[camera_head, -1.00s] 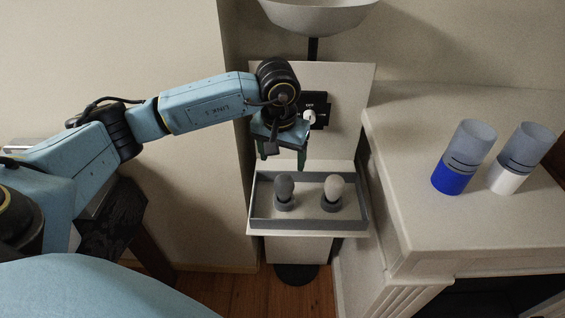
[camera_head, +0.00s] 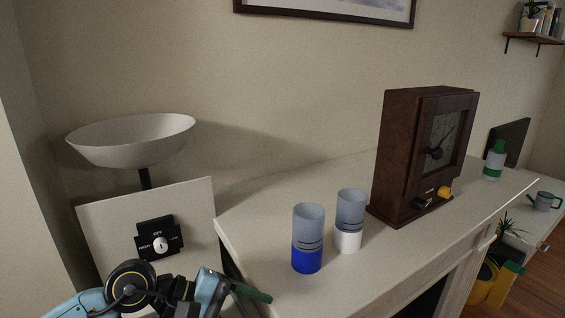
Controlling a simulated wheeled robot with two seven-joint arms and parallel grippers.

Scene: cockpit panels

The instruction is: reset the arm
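My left arm (camera_head: 130,287) comes in at the bottom left, folded low in the picture. Its gripper (camera_head: 252,300) is at the bottom edge, beside the near left corner of the mantel shelf, with a dark green finger pointing right. The rest of the gripper is partly cut off, so I cannot tell whether it is open or shut. I see nothing held in it. A black switch plate (camera_head: 158,238) with a white knob and an "OFF" label is on the pale panel (camera_head: 100,228), behind and above the arm. My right gripper is not in view.
A pale bowl (camera_head: 130,140) stands above the panel. A blue-based cup (camera_head: 307,240) and a white-based cup (camera_head: 349,222) stand on the mantel (camera_head: 265,205), near a brown clock box (camera_head: 420,150). A green-and-white bottle (camera_head: 494,160) stands farther right.

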